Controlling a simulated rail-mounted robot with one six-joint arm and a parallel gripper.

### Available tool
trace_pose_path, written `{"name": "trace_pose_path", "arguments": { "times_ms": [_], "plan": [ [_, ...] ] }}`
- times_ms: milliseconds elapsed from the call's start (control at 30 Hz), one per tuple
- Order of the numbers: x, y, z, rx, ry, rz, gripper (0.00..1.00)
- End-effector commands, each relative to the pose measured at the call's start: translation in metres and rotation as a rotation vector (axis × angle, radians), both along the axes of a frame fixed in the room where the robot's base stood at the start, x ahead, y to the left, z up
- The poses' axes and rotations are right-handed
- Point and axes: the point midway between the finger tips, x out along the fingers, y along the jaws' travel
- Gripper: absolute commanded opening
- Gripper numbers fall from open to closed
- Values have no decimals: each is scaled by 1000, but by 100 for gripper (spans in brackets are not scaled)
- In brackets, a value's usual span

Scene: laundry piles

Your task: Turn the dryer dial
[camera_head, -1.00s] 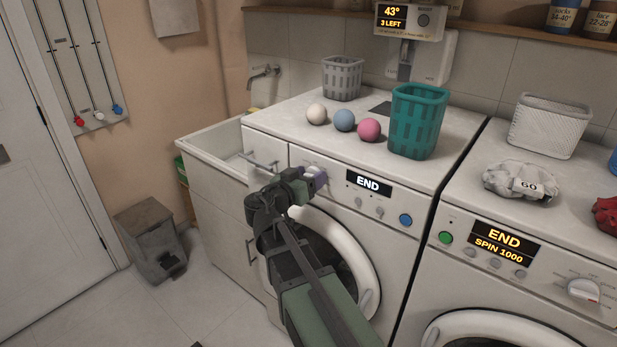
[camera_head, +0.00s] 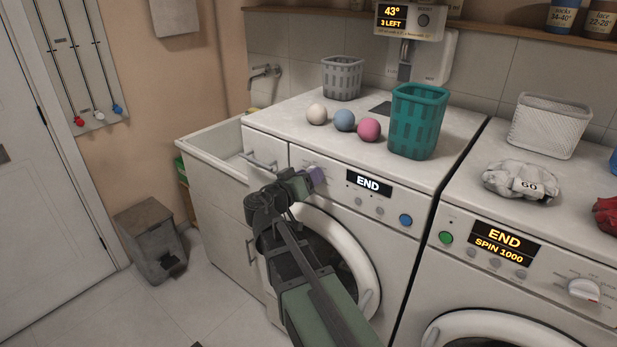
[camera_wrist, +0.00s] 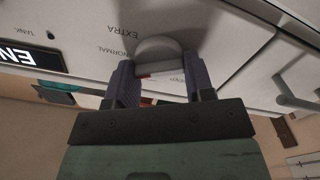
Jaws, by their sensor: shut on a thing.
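The dryer (camera_head: 345,208) is the white machine on the left, with a dark display (camera_head: 369,183) reading END. Its pale round dial (camera_wrist: 158,47) shows in the wrist view, with EXTRA and NORMAL printed beside it. My gripper (camera_wrist: 160,78) has its two purple fingers on either side of the dial and is shut on it. In the head view my gripper (camera_head: 317,176) is at the left part of the dryer's front panel, and its fingers and wrist largely hide the dial there.
A second machine (camera_head: 520,235) stands to the right, its display reading END SPIN 1000. A teal basket (camera_head: 417,120), a grey basket (camera_head: 342,78) and three balls (camera_head: 344,120) sit on the dryer top. A drawer handle (camera_wrist: 296,101) is close beside the gripper in the wrist view.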

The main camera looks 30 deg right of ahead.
Motion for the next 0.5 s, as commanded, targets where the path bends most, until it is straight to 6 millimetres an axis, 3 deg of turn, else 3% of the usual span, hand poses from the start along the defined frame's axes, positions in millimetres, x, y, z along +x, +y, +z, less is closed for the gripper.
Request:
{"name": "trace_pose_path", "arguments": {
  "times_ms": [500],
  "plan": [
    [1,1,-2,-192,449,0,25]
  ]
}}
